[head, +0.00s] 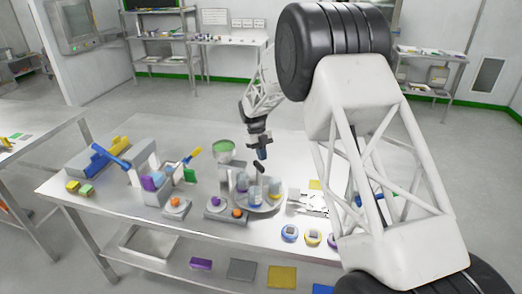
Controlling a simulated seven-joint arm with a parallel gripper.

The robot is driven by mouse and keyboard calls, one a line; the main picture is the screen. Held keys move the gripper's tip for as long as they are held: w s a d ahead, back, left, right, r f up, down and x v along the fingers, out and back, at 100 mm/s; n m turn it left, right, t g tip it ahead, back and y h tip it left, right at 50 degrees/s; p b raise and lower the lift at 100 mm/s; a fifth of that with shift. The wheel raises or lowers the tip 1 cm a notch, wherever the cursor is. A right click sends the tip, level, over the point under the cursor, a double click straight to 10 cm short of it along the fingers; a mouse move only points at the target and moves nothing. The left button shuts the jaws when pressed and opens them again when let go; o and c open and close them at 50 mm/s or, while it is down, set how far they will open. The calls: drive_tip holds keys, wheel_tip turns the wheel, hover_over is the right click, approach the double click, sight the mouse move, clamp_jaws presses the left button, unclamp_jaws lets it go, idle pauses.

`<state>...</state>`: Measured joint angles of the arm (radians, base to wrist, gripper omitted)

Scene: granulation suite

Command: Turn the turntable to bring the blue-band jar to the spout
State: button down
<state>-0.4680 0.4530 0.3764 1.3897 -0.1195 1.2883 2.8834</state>
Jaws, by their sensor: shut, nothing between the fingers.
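The turntable (262,209) is a round grey disc on the steel bench, with several small clear jars standing on it. The blue-band jar (255,196) appears to be the one at the front left of the disc. A yellow-marked jar (275,189) stands at the right and a purple-marked jar (242,183) at the back left. A grey hopper with a green top (225,148) stands behind and left of the turntable; its spout cannot be made out clearly. My gripper (262,156) is shut and empty, pointing down above the back of the turntable, apart from the jars.
Grey stations with an orange knob (237,213) and another orange knob (174,202) stand front left of the turntable. Blue and yellow fixtures fill the bench's left. My arm hides the bench's right part.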

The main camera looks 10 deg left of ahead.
sight(278, 180)
drive_tip(key=x, duration=0.5)
drive_tip(key=shift+f, duration=0.25)
drive_tip(key=shift+s+d+f, duration=0.2)
drive_tip(key=shift+s+d, duration=0.4)
drive_tip(key=shift+s, duration=0.1)
drive_tip(key=shift+s+d, duration=0.85)
drive_tip(key=shift+d, duration=0.05)
drive_tip(key=shift+s+d, duration=0.45)
drive_tip(key=shift+d, duration=0.35)
drive_tip(key=shift+s+d, duration=0.65)
drive_tip(key=shift+s, duration=0.05)
idle(0.3)
drive_tip(key=shift+s+d+m, duration=0.25)
drive_tip(key=shift+s+m, duration=0.1)
drive_tip(key=shift+m, duration=0.25)
drive_tip(key=shift+s+y, duration=0.1)
drive_tip(key=shift+y, duration=0.2)
idle(0.4)
